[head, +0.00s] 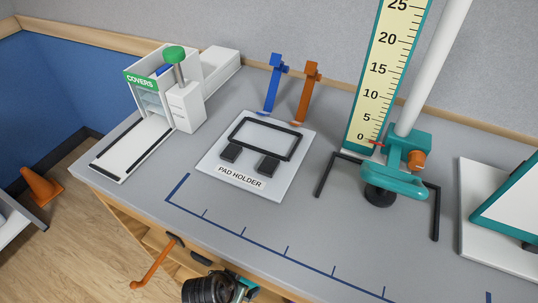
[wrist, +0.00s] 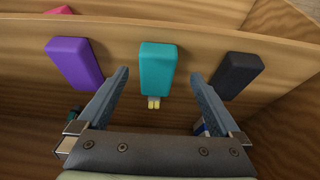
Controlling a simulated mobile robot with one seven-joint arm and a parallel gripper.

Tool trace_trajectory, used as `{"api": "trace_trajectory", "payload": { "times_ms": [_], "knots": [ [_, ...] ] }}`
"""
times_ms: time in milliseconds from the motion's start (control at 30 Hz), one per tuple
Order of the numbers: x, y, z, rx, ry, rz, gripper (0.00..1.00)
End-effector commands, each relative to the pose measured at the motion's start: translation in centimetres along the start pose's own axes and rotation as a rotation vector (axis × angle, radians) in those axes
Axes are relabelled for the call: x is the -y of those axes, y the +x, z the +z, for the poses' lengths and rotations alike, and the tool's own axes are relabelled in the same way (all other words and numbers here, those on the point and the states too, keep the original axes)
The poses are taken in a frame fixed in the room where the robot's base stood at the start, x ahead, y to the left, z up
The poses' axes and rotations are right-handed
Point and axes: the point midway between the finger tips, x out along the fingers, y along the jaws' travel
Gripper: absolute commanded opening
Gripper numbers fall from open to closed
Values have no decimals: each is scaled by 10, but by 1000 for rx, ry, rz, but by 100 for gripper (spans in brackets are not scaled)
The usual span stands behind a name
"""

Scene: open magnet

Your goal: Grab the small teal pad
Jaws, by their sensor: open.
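The small teal pad (wrist: 157,70) shows in the wrist view, upright against a wooden board, with a small pale yellow piece at its lower end. My gripper (wrist: 160,80) is open, with one finger on each side of the teal pad. The fingers look apart from the pad, with a gap on both sides. Whether the pad lies fully between them in depth I cannot tell.
A purple pad (wrist: 75,63) stands to the left and a dark grey pad (wrist: 236,74) to the right, close outside my fingers. A wooden drawer edge (wrist: 200,33) runs behind. On the bench are a pad holder (head: 248,185), a covers dispenser (head: 150,110) and a teal height gauge (head: 385,80).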

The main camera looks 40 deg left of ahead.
Motion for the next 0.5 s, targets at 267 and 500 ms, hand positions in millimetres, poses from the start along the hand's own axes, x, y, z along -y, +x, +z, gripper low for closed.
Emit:
{"api": "trace_trajectory", "payload": {
  "times_ms": [267, 500],
  "knots": [
    [-1, 28, 3, 5, -2, 2, 100],
    [-3, 62, 4, 4, -2, 1, 100]
  ]
}}
